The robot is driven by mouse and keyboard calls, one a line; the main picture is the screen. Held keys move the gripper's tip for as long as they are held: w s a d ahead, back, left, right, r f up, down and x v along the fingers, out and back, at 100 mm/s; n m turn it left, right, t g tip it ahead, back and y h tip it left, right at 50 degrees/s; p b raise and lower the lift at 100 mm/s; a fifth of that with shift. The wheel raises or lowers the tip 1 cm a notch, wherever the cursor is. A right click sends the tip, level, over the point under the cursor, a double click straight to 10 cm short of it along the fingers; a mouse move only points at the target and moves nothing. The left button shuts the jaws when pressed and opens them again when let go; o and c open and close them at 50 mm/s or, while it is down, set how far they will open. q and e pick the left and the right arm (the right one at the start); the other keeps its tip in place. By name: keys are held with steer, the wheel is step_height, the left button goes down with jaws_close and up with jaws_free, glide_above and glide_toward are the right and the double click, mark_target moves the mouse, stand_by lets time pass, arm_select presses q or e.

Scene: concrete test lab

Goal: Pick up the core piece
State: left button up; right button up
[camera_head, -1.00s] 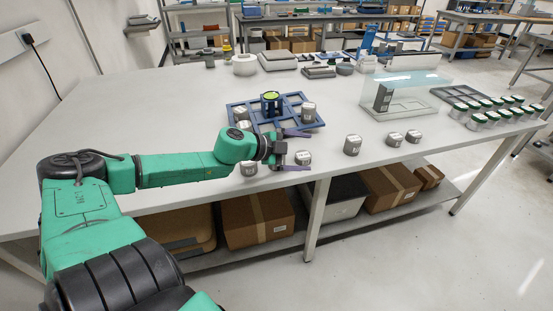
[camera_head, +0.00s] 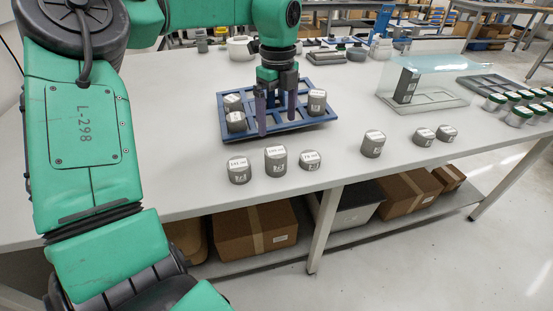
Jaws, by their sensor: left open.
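Several grey cylindrical pieces with white labelled tops stand on the table; I cannot tell which is the core piece. Near the front edge are a left one (camera_head: 239,171), a taller middle one (camera_head: 275,162) and a right one (camera_head: 310,161). A blue divided tray (camera_head: 308,124) behind them holds an upper left piece (camera_head: 233,103), a lower left piece (camera_head: 236,122) and a right piece (camera_head: 317,102). My left gripper (camera_head: 277,117) points down over the tray's middle, open, with its fingers apart. What lies behind its fingers is hidden. My right gripper is out of view.
Further right stand a single grey piece (camera_head: 373,144) and a pair of pieces (camera_head: 423,137). A clear screened stand (camera_head: 425,103) and green-topped jars (camera_head: 518,117) are at the right. Boxes (camera_head: 255,229) lie on the shelf below. The left tabletop is clear.

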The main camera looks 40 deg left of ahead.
mark_target(276, 150)
arm_select(q)
steer(key=f, duration=0.2)
steer(key=s+f, duration=0.1)
steer(key=f, duration=0.1)
steer(key=shift+d, duration=0.35)
steer(key=f, duration=0.2)
steer(key=w+f+p, duration=0.1)
steer(key=shift+a, duration=0.35)
steer(key=f, duration=0.2)
steer(key=f+p, duration=0.1)
steer(key=f, duration=0.1)
steer(key=shift+s+d, duration=0.1)
steer(key=shift+s, duration=0.3)
steer(key=shift+w+f, duration=0.1)
steer(key=shift+f, duration=0.2)
steer(key=shift+c, duration=0.6)
steer(key=c, duration=1)
jaws_close()
steer(key=shift+r, duration=0.1)
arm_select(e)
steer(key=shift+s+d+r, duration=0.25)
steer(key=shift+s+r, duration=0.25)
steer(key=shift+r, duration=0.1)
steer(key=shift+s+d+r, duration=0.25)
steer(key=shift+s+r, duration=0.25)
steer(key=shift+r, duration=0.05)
